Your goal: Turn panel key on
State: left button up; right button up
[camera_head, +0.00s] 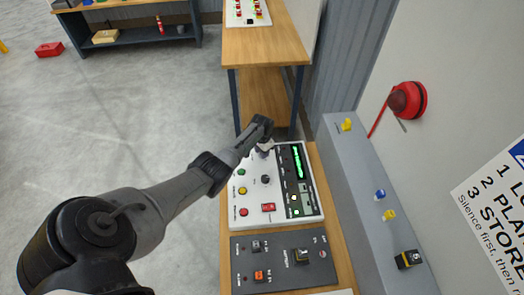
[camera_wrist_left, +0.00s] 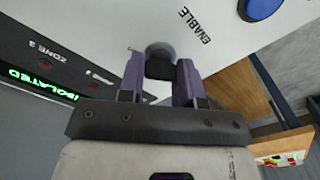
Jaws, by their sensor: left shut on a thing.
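The white control panel (camera_head: 256,217) lies on the wooden bench. My left gripper (camera_head: 264,148) reaches to its upper part, beside the dark display strip. In the left wrist view, my left gripper's two purple-grey fingers (camera_wrist_left: 160,78) are closed on the panel key (camera_wrist_left: 160,62), a dark grip in front of a round grey base on the white face. The word ENABLE stands to the right of the key. The fingers cover part of the key, and I cannot tell which position it is turned to. My right gripper is not in view.
Green, yellow and red buttons, a black knob (camera_head: 265,179) and a red switch (camera_head: 268,207) sit on the panel. A dark switch box (camera_head: 282,276) lies nearer. A grey ledge (camera_head: 372,205) with small coloured items runs along the right. A blue button (camera_wrist_left: 262,8) is near the key.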

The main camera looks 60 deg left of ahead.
pick_arm(q)
jog(key=shift+m, duration=0.5)
jog(key=o, duration=0.9)
jog(key=shift+r, duration=0.1)
jog(key=shift+r, duration=0.3)
notch_tip(320, 180, up, 13)
jog(key=shift+r+p, duration=0.1)
jog(key=shift+p, duration=1.05)
